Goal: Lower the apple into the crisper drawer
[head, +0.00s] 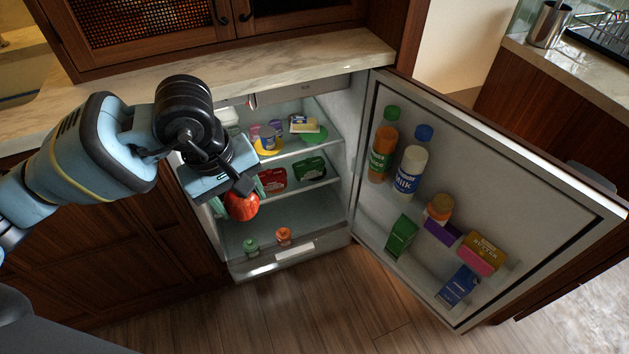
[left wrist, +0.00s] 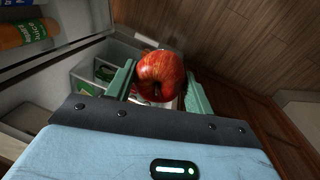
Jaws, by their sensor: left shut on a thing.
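The red apple (head: 242,206) is in my left gripper (head: 243,200), which reaches in from the left in front of the open fridge. In the left wrist view the apple (left wrist: 161,75) sits between the two green fingers of the left gripper (left wrist: 162,82), which are shut on it. The crisper drawer (head: 285,262) is at the bottom of the fridge, and the apple is held above it. A green item (head: 250,246) and an orange item (head: 284,235) show in the drawer area. My right gripper is not in view.
The fridge door (head: 375,215) stands open to the right, its racks holding a juice bottle (head: 383,150), a milk bottle (head: 410,170) and several boxes. A marble counter (head: 300,68) overhangs the fridge.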

